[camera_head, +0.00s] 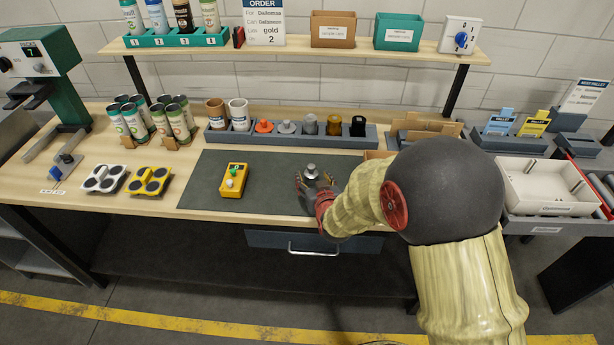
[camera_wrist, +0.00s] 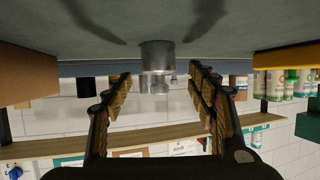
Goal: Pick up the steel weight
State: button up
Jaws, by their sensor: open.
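The steel weight (camera_head: 311,171) is a small silvery cylinder with a knob. It stands upright on the dark grey mat (camera_head: 266,173). My gripper (camera_head: 317,186) is low over the mat at the near side of the weight, with its fingers spread to the left and right of it. In the wrist view, which looks upside down, the weight (camera_wrist: 158,55) shows centred just beyond or between the open fingertips (camera_wrist: 159,76). Gaps show on both sides of it. I cannot tell how far the tips reach around it.
A yellow box with buttons (camera_head: 233,180) sits on the mat to the left. Behind the mat runs a grey rack (camera_head: 340,139) holding cups and several small knobbed pieces. Can groups (camera_head: 132,116) stand farther left. The mat between yellow box and weight is clear.

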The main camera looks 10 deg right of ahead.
aim_at(312, 174)
jog(key=b+x, duration=0.1)
jog(key=x, duration=0.3)
jog(key=shift+w+d, duration=0.1)
jog(key=shift+w, duration=0.2)
jog(key=shift+c, duration=0.4)
grip_shut()
jog(key=shift+r, duration=0.1)
